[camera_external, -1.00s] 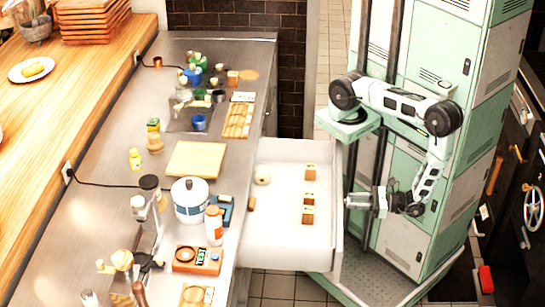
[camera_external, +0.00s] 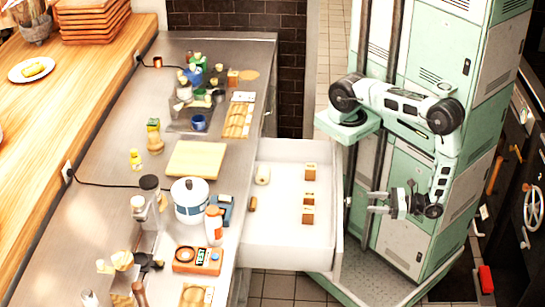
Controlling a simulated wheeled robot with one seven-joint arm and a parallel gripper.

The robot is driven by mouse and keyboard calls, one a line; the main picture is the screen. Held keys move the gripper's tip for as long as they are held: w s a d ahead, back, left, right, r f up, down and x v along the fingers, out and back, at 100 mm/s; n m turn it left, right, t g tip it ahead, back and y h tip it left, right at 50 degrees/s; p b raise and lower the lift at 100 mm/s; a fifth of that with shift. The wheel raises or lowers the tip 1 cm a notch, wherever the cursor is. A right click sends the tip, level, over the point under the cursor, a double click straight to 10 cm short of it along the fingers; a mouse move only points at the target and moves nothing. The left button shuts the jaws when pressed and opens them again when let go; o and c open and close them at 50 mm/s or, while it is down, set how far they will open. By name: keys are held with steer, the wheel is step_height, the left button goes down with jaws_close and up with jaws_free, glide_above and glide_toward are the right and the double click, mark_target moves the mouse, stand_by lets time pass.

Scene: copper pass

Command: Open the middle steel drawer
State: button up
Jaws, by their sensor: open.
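The steel drawer (camera_external: 290,235) stands pulled far out from the steel counter, its white inside showing. Several small brown blocks and a pale roll (camera_external: 263,175) lie in it. My gripper (camera_external: 376,203) is open and empty, to the right of the drawer's front (camera_external: 340,235) and apart from it. Its fingers point left toward that front. The drawer's handle is hidden from this side. Other drawers below are hidden too.
The steel counter (camera_external: 118,200) carries a cutting board (camera_external: 195,159), a white pot (camera_external: 190,200), bottles and an orange scale (camera_external: 197,261). Tiled floor (camera_external: 280,288) shows below the drawer. Dark cabinets with a wheel handle (camera_external: 533,208) stand at the right.

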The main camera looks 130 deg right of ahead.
steer(key=shift+v, duration=0.85)
steer(key=shift+r, duration=0.15)
step_height(320, 180, up, 9)
steer(key=d+m+g+h+p, duration=0.2)
steer(key=p, duration=0.6)
steer(key=s+a+f+n+g+y+b, duration=0.1)
steer(key=s+a+f+n+y+b, duration=0.1)
steer(key=s+a+y, duration=0.35)
steer(key=b+x, duration=0.3)
steer(key=x, duration=1.4)
steer(key=shift+w+a+b, duration=0.3)
steer(key=shift+w+a, duration=0.1)
